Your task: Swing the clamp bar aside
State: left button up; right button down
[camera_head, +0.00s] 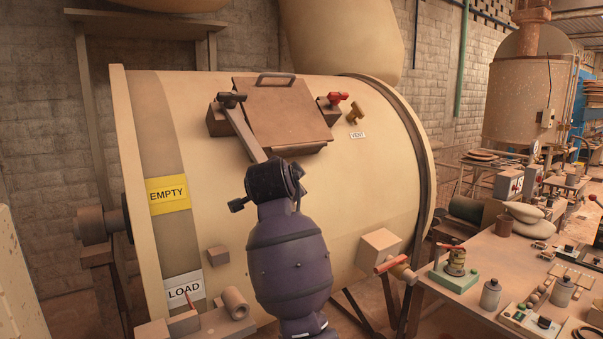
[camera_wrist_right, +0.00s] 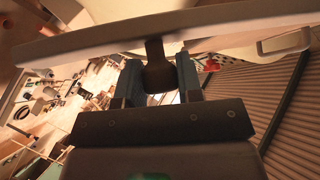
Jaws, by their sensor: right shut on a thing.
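The clamp bar (camera_head: 246,135) is a grey bar on the big cream drum. Its upper end is at a dark knob (camera_head: 231,99) on the block left of the brown hatch lid (camera_head: 287,113). It slants down to the right along the lid's left edge, and its lower end is hidden by my right gripper (camera_head: 268,178). In the wrist view my right gripper (camera_wrist_right: 158,78) is shut on a dark handle (camera_wrist_right: 155,52) under the pale bar (camera_wrist_right: 110,42). A red catch (camera_head: 337,98) sits on the block right of the lid, apart from the bar. My left gripper is not in view.
The lid has a grey handle (camera_head: 275,78) on top. A yellow valve (camera_head: 354,113) stands on the drum to the right. A red-handled spigot (camera_head: 396,267) juts out low on the right. A cluttered bench (camera_head: 459,301) stands at the right.

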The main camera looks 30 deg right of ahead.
jog(key=shift+s+a+f+m+g, duration=0.15)
jog(key=shift+a+m+g, duration=0.15)
jog(key=shift+a, duration=0.5)
jog(key=shift+s+a+m+g, duration=0.15)
jog(key=shift+a+m, duration=0.25)
jog(key=shift+a, duration=0.4)
jog(key=shift+w, duration=0.1)
jog(key=c, duration=0.8)
grip_release()
notch_tip(320, 180, up, 20)
jog(key=shift+b, duration=0.45)
